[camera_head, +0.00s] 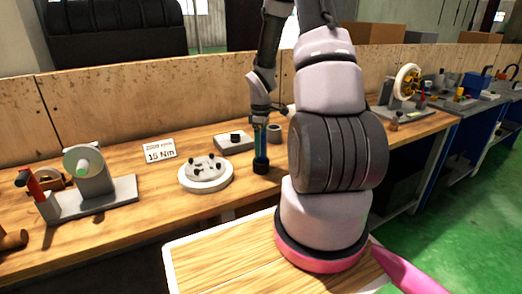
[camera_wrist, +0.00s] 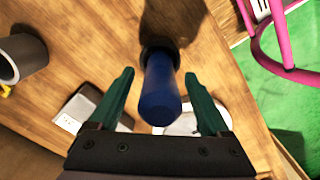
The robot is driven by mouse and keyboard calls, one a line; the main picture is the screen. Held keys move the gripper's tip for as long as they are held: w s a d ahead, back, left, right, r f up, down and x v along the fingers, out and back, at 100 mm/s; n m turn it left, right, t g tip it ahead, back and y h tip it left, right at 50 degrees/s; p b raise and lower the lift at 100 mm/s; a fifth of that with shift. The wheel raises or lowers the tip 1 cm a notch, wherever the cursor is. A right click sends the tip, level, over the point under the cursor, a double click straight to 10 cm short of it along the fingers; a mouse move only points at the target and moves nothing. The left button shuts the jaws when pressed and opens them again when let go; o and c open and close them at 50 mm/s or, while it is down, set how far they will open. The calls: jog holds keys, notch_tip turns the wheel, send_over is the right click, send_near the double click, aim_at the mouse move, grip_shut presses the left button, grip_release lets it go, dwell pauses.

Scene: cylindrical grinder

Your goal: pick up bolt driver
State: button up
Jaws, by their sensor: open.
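The bolt driver (camera_wrist: 160,92), with a blue handle and a dark collar, stands upright on the bench. It also shows in the head view (camera_head: 261,150), where its dark lower end meets the table. My gripper (camera_wrist: 159,76) points down over it, with its two green fingers apart, one on each side of the blue handle. A gap shows beside each finger in the wrist view. In the head view my gripper (camera_head: 260,122) is at the handle's upper part, and the fingers are small there.
A white round plate with pegs (camera_head: 205,173) sits left of the driver. A grey block with a black knob (camera_head: 235,141) and a dark grey cup (camera_head: 274,133) stand behind it. A "15 Nm" sign (camera_head: 160,150) and a grinder fixture (camera_head: 92,185) are farther left.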

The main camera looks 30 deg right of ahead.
notch_tip(320, 180, down, 2)
jog(key=shift+f, duration=0.1)
grip_shut()
jog(key=shift+r, duration=0.2)
